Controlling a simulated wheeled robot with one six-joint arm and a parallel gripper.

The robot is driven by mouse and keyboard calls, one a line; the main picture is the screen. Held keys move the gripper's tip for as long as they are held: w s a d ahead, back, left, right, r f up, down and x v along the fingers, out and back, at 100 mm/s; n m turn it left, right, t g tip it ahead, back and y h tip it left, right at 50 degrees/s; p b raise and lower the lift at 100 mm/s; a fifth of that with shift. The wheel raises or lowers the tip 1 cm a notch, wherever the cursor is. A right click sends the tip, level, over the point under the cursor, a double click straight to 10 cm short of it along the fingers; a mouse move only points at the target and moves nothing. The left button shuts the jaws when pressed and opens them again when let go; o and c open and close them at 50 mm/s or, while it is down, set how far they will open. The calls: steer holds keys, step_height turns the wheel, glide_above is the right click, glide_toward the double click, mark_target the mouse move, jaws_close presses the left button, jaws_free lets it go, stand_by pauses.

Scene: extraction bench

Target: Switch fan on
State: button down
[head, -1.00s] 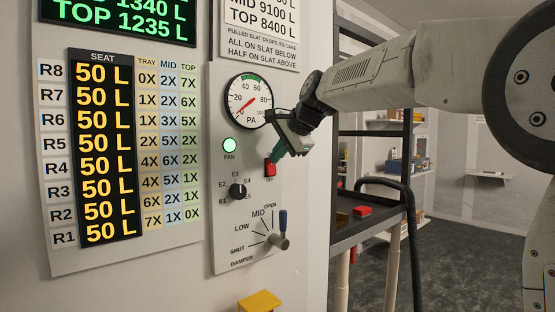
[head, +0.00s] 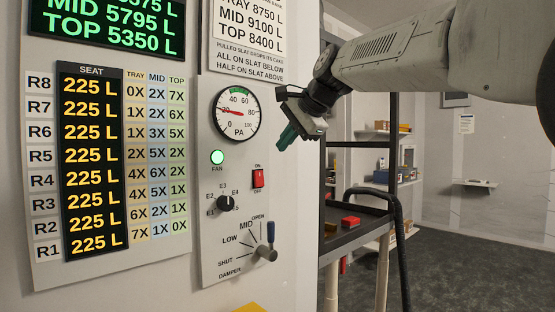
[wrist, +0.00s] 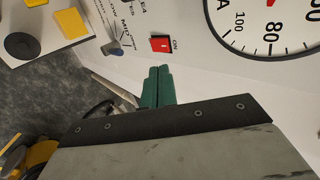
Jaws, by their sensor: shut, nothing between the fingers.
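The red rocker switch (head: 258,179), marked ON above and OFF below, is on the grey control panel (head: 218,80). It also shows in the wrist view (wrist: 160,44). The round FAN lamp (head: 217,157) to its left glows green. The PA gauge (head: 237,115) above has its needle off the bottom of the scale, near 20. My gripper (head: 286,143), with green fingers, is shut and empty. It is above and right of the switch, apart from it. In the wrist view the closed fingers (wrist: 157,88) point toward the panel below the switch in the picture.
A selector knob (head: 225,203) and a damper lever (head: 268,248) are lower on the panel. The SEAT display (head: 94,165) reads 225 L in every row. A dark cart (head: 345,240) with a red item (head: 350,221) stands to the right. Open floor lies beyond.

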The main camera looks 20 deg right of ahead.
steer(key=shift+r+v, duration=0.25)
steer(key=shift+v, duration=1.25)
steer(key=shift+w+a, duration=0.1)
steer(key=shift+w, duration=0.1)
